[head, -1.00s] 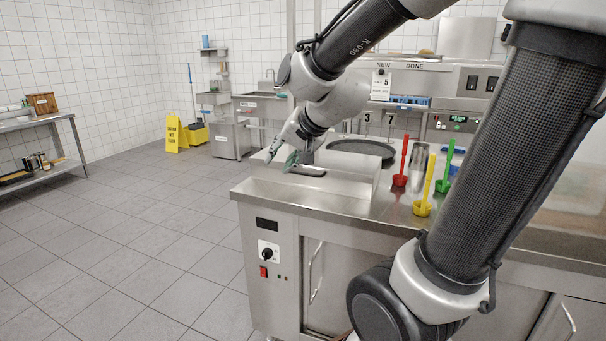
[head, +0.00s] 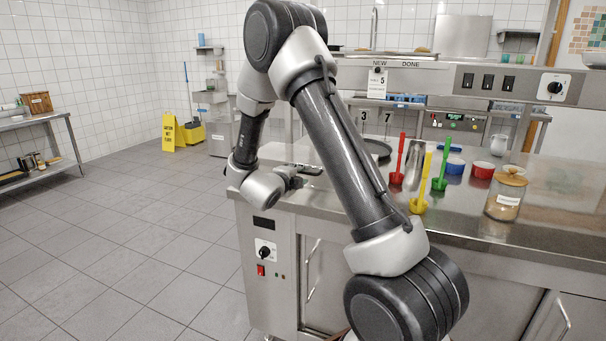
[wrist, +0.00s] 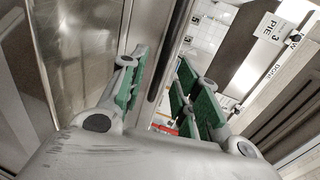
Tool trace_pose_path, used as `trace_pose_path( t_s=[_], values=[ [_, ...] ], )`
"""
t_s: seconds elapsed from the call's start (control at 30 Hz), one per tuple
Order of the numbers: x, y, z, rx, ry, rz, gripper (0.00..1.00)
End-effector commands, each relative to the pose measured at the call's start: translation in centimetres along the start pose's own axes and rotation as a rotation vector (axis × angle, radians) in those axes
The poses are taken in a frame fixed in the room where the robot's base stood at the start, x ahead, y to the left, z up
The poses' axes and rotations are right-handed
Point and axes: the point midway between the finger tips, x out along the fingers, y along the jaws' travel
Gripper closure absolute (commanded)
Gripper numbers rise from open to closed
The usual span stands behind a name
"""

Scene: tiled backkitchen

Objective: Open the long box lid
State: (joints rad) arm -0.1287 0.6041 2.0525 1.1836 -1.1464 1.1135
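The long steel box stands at the near left corner of the counter in the head view. Its flat steel lid (head: 318,184) looks closed, with a dark handle (head: 307,169) on top. My gripper (head: 293,178) is low beside the lid, close to the handle; my arm hides part of the box. In the wrist view my gripper (wrist: 162,64) has its green-padded fingers spread apart. A long steel edge with a dark strip runs between and beyond them. I cannot tell whether they touch the handle.
A dark round pan (head: 378,149) lies behind the box. Red (head: 398,165), yellow (head: 421,185) and green (head: 441,172) upright utensils stand to the right, with a glass jar (head: 506,195) farther right. Floor left of the counter is clear up to the yellow sign (head: 168,130).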

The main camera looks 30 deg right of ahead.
Motion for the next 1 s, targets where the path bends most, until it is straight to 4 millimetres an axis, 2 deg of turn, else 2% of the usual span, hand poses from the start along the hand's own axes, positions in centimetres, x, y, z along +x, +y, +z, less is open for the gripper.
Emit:
trace_pose_path(
  t_s=[0.1, 0.23, 0.57, 0.73, 0.77, 1.0],
  values=[
    [2.0, 0.0, -0.1, 0.000, 0.002, 0.000, 0.68],
    [3.3, 0.0, 0.0, 0.000, 0.000, 0.000, 0.68],
    [3.9, -0.1, 0.0, -0.001, -0.002, 0.000, 0.68],
    [3.8, -0.1, 0.0, -0.001, -0.002, 0.000, 0.97],
    [3.8, -0.1, 0.0, -0.001, -0.002, 0.000, 1.00],
    [3.8, -0.1, 0.0, -0.001, -0.002, 0.001, 1.00]
  ],
)
